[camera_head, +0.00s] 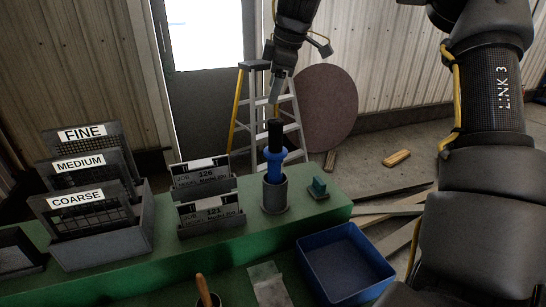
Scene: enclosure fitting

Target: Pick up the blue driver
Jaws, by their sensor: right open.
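The blue driver (273,155) stands upright in a grey cylindrical holder (274,194) on the green bench (240,232). Its blue part shows above the rim, with a black section on top; its lower end is hidden inside the holder. My right gripper (299,70) is open and empty. It hangs above the driver in the picture, a little to the right, and a gap shows between them. My left gripper is not in view.
Left of the holder stand two job-card holders (211,212) and a rack labelled FINE, MEDIUM and COARSE (105,245). A small teal block (318,188) sits right of the holder. A blue bin (345,262) is in front. A stepladder (243,112) stands behind the bench.

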